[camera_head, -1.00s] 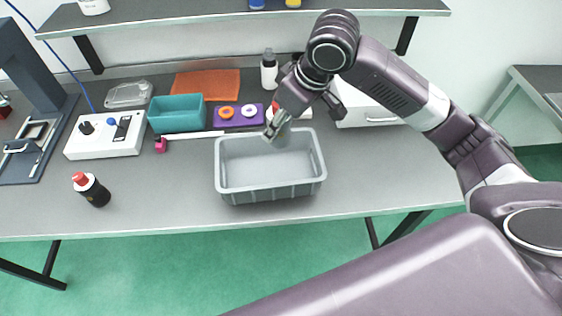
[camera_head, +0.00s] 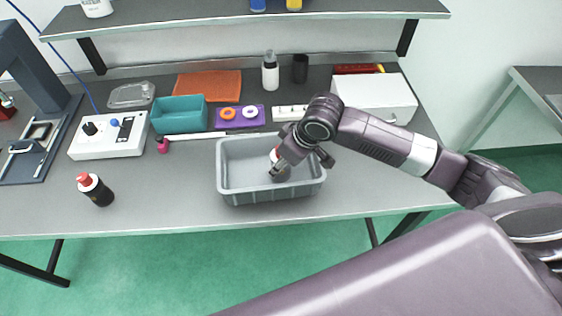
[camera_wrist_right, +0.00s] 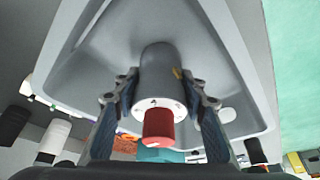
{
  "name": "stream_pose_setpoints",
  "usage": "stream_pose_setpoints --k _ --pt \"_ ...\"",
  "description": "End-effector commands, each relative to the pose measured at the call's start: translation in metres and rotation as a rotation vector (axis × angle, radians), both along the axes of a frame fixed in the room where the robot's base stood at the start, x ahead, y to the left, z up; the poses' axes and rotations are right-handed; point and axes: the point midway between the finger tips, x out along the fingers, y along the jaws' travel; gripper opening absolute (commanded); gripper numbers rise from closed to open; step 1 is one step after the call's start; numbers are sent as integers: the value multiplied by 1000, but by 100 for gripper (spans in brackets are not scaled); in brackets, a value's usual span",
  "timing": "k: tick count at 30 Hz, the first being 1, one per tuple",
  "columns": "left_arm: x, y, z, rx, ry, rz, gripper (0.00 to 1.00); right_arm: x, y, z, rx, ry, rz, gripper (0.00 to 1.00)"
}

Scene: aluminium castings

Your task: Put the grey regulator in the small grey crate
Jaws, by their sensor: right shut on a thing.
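The grey regulator (camera_wrist_right: 160,75) is a grey cylinder with a white collar and a red knob. My right gripper (camera_wrist_right: 160,95) is shut on it, with one finger on each side of the body and the knob towards the wrist. In the head view the gripper (camera_head: 289,170) is down inside the right part of the small grey crate (camera_head: 270,195), and the regulator is mostly hidden by it. The crate also fills much of the wrist view (camera_wrist_right: 85,60). I cannot tell whether the regulator touches the crate floor. My left gripper is not in view.
A teal bin (camera_head: 178,113), a purple tray with rings (camera_head: 240,117) and a white rod (camera_head: 197,135) lie behind the crate. A white box (camera_head: 375,98) stands behind right.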

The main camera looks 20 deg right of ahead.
Motion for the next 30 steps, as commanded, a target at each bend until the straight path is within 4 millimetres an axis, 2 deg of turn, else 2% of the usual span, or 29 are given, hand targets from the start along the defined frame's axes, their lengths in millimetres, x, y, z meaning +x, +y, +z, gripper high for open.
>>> stream_pose_setpoints --k 7,8,12,23,26,30 --pt "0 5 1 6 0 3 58 0 0 -2 1 1 -1 6" --pt "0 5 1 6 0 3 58 0 0 -3 1 2 -1 42" --pt "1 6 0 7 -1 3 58 0 0 -3 0 1 0 56" --pt "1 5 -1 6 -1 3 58 0 -1 4 -1 -2 1 56" --pt "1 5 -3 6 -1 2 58 -4 -3 16 1 -2 1 56" --pt "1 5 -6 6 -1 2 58 -14 -10 43 -1 -4 1 56"
